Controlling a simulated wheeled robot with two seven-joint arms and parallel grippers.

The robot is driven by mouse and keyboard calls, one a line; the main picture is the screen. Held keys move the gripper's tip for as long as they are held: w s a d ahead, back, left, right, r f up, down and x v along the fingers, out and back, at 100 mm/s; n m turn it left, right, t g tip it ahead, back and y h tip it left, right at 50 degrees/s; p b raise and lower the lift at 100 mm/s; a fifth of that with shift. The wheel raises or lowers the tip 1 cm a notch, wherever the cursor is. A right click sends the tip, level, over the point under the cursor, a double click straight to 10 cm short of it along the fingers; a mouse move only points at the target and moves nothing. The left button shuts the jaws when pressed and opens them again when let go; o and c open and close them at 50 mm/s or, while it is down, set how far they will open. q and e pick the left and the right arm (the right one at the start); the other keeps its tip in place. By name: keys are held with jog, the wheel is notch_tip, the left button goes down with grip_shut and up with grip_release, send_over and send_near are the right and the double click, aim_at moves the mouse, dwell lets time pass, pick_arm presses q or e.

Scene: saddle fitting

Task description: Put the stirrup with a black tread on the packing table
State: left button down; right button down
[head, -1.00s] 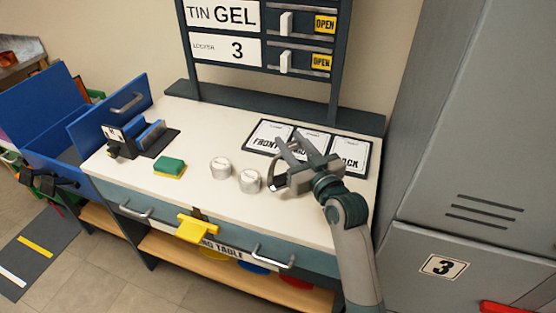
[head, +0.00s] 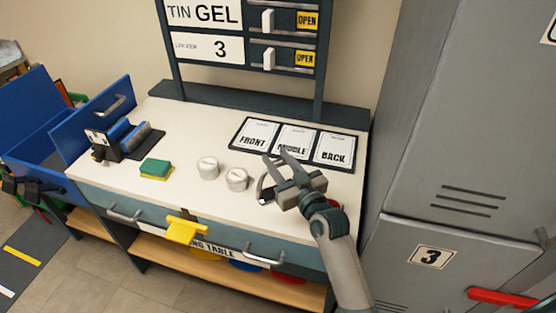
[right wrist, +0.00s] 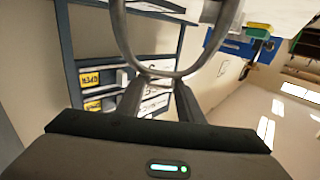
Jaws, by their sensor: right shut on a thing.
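My right gripper (head: 277,168) is shut on a metal stirrup (head: 264,188) above the right part of the packing table (head: 215,140). In the right wrist view the stirrup's grey loop (right wrist: 185,70) rises large from between my fingertips (right wrist: 158,85). The tread's colour cannot be made out clearly. The packing table has a white top, a teal front with two handles, and a partly hidden sign. I cannot tell whether the stirrup touches the tabletop.
A board marked FRONT, MIDDLE, BACK (head: 293,143) lies behind the gripper. Two round tins (head: 236,179), a green-yellow sponge (head: 156,168) and a dark holder (head: 122,138) stand left. Grey lockers (head: 450,190) rise on the right.

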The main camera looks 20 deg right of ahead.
pick_arm(q)
jog(key=shift+w, duration=0.1)
pick_arm(e)
jog(key=shift+f, duration=0.1)
jog(key=c, duration=1.2)
grip_release()
pick_arm(q)
jog(key=shift+w, duration=0.1)
jog(key=w+d+r+t+b, duration=0.1)
jog(key=w+d+t+b, duration=0.1)
jog(key=w, duration=0.4)
jog(key=shift+w+d+r+h, duration=0.3)
jog(key=shift+d+r+h, duration=0.1)
jog(key=shift+d, duration=0.1)
pick_arm(e)
jog(key=s, duration=0.4)
jog(key=s+d, duration=0.1)
jog(key=s, duration=0.3)
jog(key=s+d, duration=0.1)
jog(key=s, duration=0.2)
jog(key=shift+s+d, duration=0.1)
jog(key=shift+s, duration=0.3)
pick_arm(q)
jog(key=shift+s, duration=0.15)
